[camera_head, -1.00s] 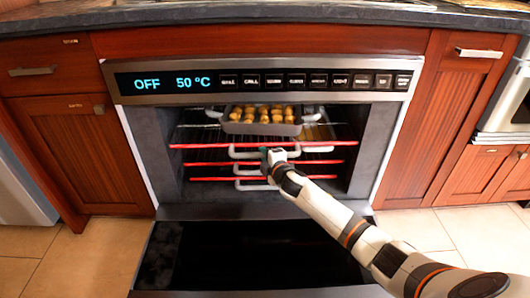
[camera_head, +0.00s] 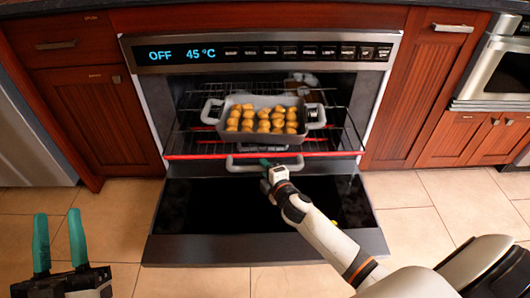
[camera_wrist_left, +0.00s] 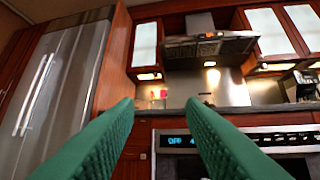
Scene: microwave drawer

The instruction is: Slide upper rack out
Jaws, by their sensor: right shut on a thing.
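The upper rack (camera_head: 180,140) is out of the oven opening, over the lowered door, with a red front bar and a pale handle (camera_head: 240,164) below it. A grey baking pan (camera_head: 209,113) with several golden-brown pieces of food stands on the rack. My right gripper (camera_head: 272,166) is at the right part of the handle and shut on it; its fingertips are small and partly hidden. My left gripper (camera_head: 60,240) is at the lower left of the head view, open and empty, away from the oven. Its green fingers stand apart in the left wrist view (camera_wrist_left: 165,118).
The oven door (camera_head: 200,215) lies open and flat below the rack. The control panel (camera_head: 260,52) reads OFF and 45 °C. Wooden cabinets (camera_head: 95,120) stand on both sides. Tiled floor (camera_head: 420,200) is clear to the right of the door.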

